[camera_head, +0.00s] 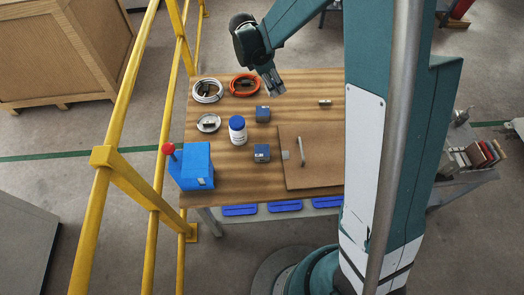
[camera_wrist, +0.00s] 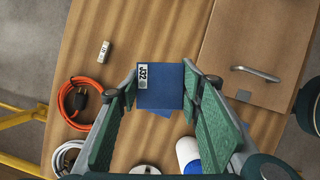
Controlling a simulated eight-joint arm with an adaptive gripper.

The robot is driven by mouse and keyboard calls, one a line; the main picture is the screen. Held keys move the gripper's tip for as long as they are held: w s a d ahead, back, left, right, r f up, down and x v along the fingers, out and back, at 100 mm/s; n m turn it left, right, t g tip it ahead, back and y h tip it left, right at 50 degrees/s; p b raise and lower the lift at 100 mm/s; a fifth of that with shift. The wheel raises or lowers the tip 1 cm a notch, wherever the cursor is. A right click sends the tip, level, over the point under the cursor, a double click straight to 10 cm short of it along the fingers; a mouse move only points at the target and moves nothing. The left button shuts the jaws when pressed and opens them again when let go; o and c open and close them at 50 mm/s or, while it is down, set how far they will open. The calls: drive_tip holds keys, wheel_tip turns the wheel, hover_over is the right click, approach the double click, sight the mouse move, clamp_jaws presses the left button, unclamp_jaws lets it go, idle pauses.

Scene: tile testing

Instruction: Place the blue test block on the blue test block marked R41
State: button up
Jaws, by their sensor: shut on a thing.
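My gripper (camera_head: 274,86) is above the back part of the table and shut on a blue test block (camera_wrist: 165,96). In the wrist view the block sits between the fingertips, with a white label reading J32. In the head view it is hard to make out. Two other blue test blocks stand on the table: a back one (camera_head: 263,114), a little nearer the front than the gripper, and a front one (camera_head: 262,153) beside the brown board. Their markings are too small to read, so I cannot tell which is R41. A blue patch below the held block shows in the wrist view.
A white bottle (camera_head: 237,130) with a blue cap stands left of the blocks. A brown board (camera_head: 318,165) with a handle lies at right. Orange (camera_head: 245,85) and white (camera_head: 207,90) cables lie at back left. A blue box (camera_head: 192,166) stands front left, near the yellow railing (camera_head: 133,176).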

drive_tip(key=s+a, duration=0.5)
drive_tip(key=s, duration=0.6)
drive_tip(key=n+b, duration=0.2)
hover_over(265, 149)
drive_tip(key=a, duration=0.1)
drive_tip(key=shift+s+a+r+t, duration=0.15)
drive_tip(key=shift+s+r+t, duration=0.05)
drive_tip(key=shift+s+t, duration=0.1)
drive_tip(key=shift+f, duration=0.1)
drive_tip(key=shift+f+b, duration=0.75)
drive_tip(key=shift+f, duration=2.3)
drive_tip(key=shift+f, duration=0.1)
drive_tip(key=shift+f+b, duration=0.55)
drive_tip(key=shift+f, duration=1.2)
drive_tip(key=shift+f, duration=0.2)
